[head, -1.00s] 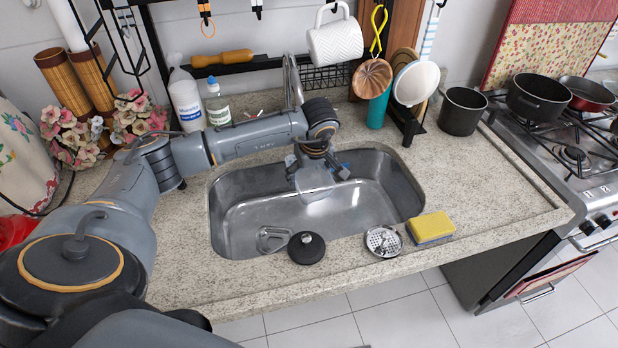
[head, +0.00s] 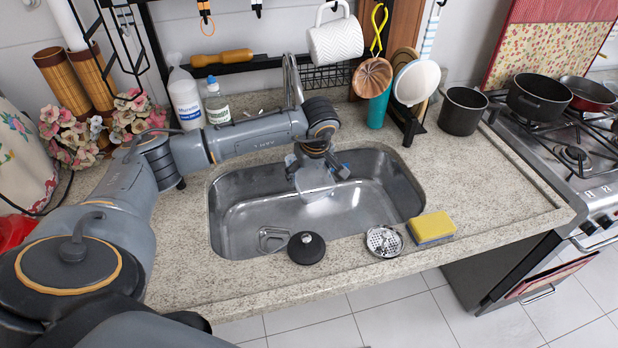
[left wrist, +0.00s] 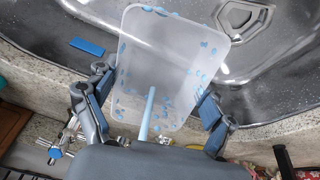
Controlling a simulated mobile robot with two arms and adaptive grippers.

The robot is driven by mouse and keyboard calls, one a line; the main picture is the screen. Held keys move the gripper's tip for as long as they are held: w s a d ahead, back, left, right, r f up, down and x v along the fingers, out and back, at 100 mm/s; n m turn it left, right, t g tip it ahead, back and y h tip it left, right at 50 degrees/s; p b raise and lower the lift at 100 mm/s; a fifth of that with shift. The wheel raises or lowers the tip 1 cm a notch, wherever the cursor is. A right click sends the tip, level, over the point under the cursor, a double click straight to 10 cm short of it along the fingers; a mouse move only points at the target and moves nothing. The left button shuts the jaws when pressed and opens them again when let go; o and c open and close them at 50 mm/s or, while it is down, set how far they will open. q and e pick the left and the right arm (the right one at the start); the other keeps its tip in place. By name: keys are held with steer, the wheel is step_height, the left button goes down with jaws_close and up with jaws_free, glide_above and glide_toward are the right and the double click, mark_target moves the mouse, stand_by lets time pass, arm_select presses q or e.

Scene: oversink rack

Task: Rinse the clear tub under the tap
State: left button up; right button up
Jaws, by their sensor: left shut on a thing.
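The clear tub (head: 315,182) is held over the sink (head: 375,200), below and in front of the tap (head: 291,80). My left gripper (head: 317,168) is shut on the tub, with a blue-padded finger at either side of it in the left wrist view. There the tub (left wrist: 165,60) is see-through, with its inside facing the camera. Light blue blobs dot its walls, and a pale blue stream-like column (left wrist: 149,112) reaches into it. The arm partly hides the tap in the head view. My right gripper is not in view.
On the front counter edge lie a black stopper (head: 306,247), a metal strainer (head: 384,241) and a yellow sponge (head: 431,228). Bottles (head: 186,100) stand behind my arm. A hanging white mug (head: 337,42) is above the sink.

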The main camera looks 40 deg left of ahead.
arm_select(q)
steer(key=shift+s+d+p, duration=0.3)
steer(key=shift+s+d, duration=0.5)
steer(key=shift+d, duration=0.05)
steer(key=shift+s+d, duration=1.35)
steer(key=shift+d, duration=0.3)
steer(key=shift+r+p, duration=0.15)
steer(key=shift+p, duration=0.15)
steer(key=p, duration=0.6)
glide_toward(315, 197)
steer(key=shift+w+v, duration=0.2)
steer(key=shift+v, duration=0.9)
steer(key=shift+r, duration=0.1)
